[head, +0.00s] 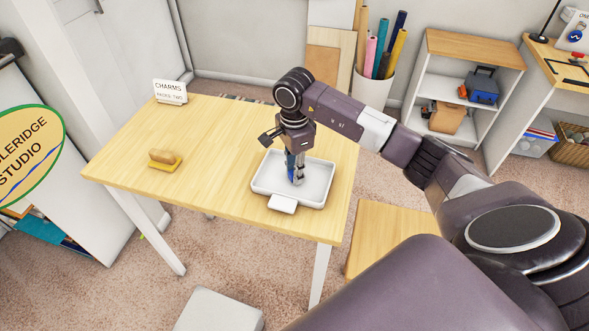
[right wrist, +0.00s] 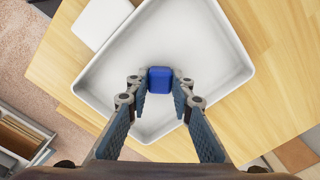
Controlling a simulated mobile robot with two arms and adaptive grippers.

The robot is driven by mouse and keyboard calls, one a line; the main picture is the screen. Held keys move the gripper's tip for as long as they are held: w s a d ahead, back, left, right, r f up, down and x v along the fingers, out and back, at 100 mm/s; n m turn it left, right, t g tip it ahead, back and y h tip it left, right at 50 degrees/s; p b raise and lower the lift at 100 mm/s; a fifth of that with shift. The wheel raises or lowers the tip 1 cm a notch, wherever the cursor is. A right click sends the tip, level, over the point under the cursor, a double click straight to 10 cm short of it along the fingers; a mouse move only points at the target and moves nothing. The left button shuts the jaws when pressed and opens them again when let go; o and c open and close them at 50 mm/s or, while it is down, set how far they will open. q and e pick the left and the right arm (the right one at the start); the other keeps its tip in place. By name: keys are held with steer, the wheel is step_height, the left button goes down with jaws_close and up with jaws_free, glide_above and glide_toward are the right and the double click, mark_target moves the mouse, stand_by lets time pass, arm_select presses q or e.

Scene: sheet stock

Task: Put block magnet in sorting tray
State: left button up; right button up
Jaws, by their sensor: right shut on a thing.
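The block magnet is a small blue block with rounded edges (right wrist: 160,75), seen between the fingertips of my right gripper (right wrist: 160,90) in the right wrist view. The sorting tray is a shallow white tray with a raised rim (head: 322,185), near the right end of the wooden table; it fills much of the right wrist view (right wrist: 200,35). In the head view my right gripper (head: 295,180) points down inside the tray's outline, shut on the block. I cannot tell whether the block touches the tray floor. My left gripper is out of view.
The table (head: 225,135) is mostly clear. A yellow-based object with a wooden top (head: 165,160) lies at its left, and a "CHARMS" sign (head: 170,92) stands at the back left corner. A white tab (head: 282,204) sits at the tray's front edge.

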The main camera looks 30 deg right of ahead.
steer(key=shift+f, duration=0.15)
steer(key=o, duration=0.9)
steer(key=shift+r, duration=0.3)
steer(key=shift+r+b, duration=1.65)
steer(key=shift+r, duration=4.25)
steer(key=shift+f, duration=0.1)
